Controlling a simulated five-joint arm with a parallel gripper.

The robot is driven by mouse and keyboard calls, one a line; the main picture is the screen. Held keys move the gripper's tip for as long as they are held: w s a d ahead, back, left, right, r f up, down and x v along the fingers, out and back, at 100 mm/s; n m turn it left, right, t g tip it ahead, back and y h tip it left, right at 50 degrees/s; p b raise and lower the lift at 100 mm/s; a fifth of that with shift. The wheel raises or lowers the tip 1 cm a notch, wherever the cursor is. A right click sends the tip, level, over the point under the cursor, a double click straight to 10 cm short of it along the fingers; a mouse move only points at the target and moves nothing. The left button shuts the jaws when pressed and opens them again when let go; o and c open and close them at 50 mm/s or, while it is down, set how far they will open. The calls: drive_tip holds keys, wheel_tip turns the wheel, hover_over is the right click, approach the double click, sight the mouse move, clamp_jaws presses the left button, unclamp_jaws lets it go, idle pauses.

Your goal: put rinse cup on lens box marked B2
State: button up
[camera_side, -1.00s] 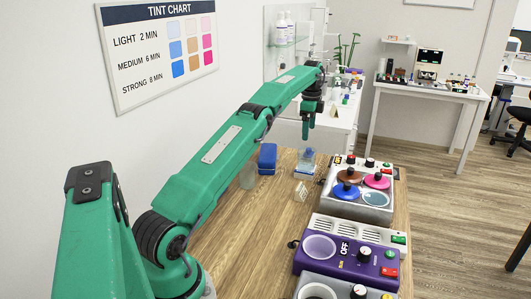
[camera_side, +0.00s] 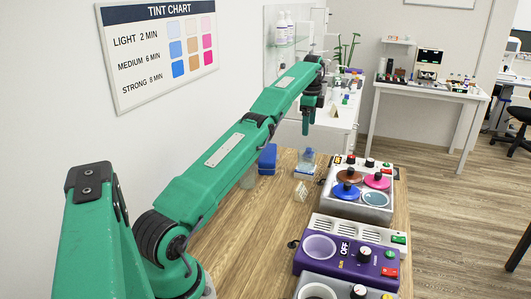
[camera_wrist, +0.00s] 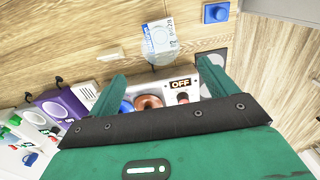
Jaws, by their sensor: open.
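The rinse cup (camera_side: 307,155), clear and bluish, stands upright on a small pale box with a blue edge, the lens box (camera_side: 304,172). In the wrist view the clear cup (camera_wrist: 160,45) sits over the lens box (camera_wrist: 150,29), whose lettering is upside down and seems to read B2. My gripper (camera_side: 306,128) is above and apart from the cup, fingers pointing down. In the wrist view my gripper (camera_wrist: 162,72) is open, with its two green fingers apart and nothing between them. The cup covers part of the box.
A grey-white unit with coloured pots (camera_side: 358,207) and a purple unit (camera_side: 345,262) line the right edge. Bare wood lies at centre.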

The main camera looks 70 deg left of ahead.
drive_tip(key=shift+d+r, duration=0.1)
drive_tip(key=d+r+n+t, duration=0.1)
drive_tip(key=d+r+n, duration=0.1)
drive_tip(key=d+r, duration=0.9)
drive_tip(key=s+d+r+n+t, duration=0.1)
drive_tip(key=s+d+r, duration=0.25)
drive_tip(key=d, duration=0.25)
drive_tip(key=s+d+r+n+t, duration=0.1)
drive_tip(key=s+d+r+n, duration=0.1)
drive_tip(key=s+d, duration=0.25)
drive_tip(key=s+d+f+n+t, duration=0.1)
drive_tip(key=s+d+f+n, duration=0.1)
drive_tip(key=s+d, duration=0.9)
drive_tip(key=s+d+f+n+t, duration=0.1)
drive_tip(key=s+d+f+n, duration=0.1)
drive_tip(key=s+f, duration=0.6)
drive_tip(key=s+d, duration=0.1)
drive_tip(key=s, duration=0.4)
drive_tip(key=shift+d+f+t, duration=0.15)
drive_tip(key=shift+f+t, duration=0.15)
drive_tip(key=shift+f, duration=0.1)
